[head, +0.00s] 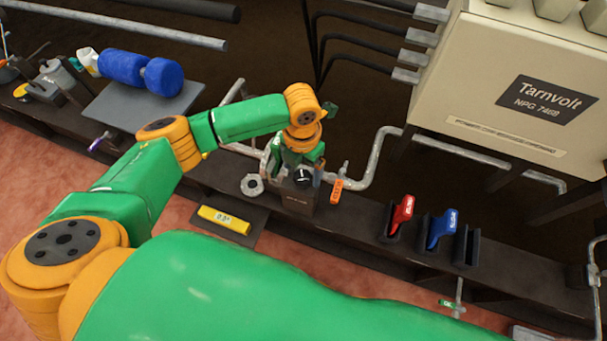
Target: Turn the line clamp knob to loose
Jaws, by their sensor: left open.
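A black knob (303,178) with a pale mark sits on top of a small dark box (297,199), which I take to be the line clamp, beside the grey pipe. My left gripper (297,170) points down right at the knob, open, with a finger to either side of it. Whether the fingers touch the knob I cannot tell. The gripper partly hides the knob and the back of the box, and the lettering on the box front is too small to read. My right gripper is not in view.
An orange tag (336,191) hangs right of the box, and a metal nut (252,185) lies left of it. Red (402,213) and blue (442,229) handles stand in holders to the right. A bent pipe (376,155) runs close behind.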

